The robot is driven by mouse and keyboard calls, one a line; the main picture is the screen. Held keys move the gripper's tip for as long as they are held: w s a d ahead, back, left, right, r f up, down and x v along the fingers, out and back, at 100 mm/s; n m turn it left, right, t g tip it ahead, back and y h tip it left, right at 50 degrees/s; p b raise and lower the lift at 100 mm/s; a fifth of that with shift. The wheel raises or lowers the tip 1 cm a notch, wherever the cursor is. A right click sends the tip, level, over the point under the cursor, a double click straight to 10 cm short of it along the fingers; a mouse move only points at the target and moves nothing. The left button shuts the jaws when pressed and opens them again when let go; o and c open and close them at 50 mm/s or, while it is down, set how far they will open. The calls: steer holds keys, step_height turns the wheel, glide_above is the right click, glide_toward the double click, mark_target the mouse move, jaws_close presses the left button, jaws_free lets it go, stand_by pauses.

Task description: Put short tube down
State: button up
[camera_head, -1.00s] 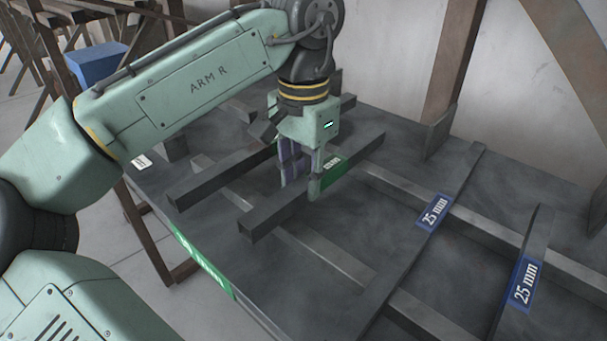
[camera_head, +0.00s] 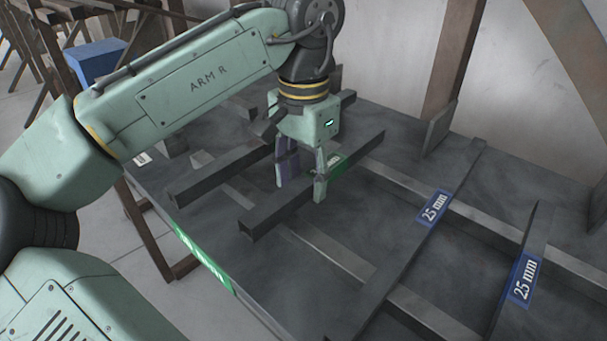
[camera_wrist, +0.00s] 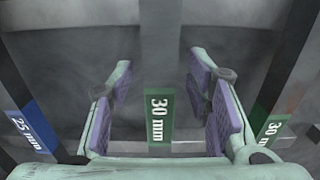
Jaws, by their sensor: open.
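The short tube (camera_head: 268,216) is a dark square bar with a green 30 mm label, lying across the rails on the dark table in the head view. My gripper (camera_head: 300,188) is open, with its fingers pointing down on either side of this tube. In the wrist view the tube (camera_wrist: 161,55) runs between the two spread purple-padded fingers, with gaps on both sides. My fingers and wrist hide part of the tube in the head view.
A parallel dark tube (camera_head: 205,182) lies just left of my gripper. Two bars with blue 25 mm labels, one (camera_head: 418,232) nearer and one (camera_head: 507,290) farther right, cross the rails. A wooden post (camera_head: 455,70) stands behind. Some table surface right of my gripper is clear.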

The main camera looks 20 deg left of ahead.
step_height(320, 180, up, 12)
steer(key=p, duration=0.9)
steer(key=shift+s, duration=0.15)
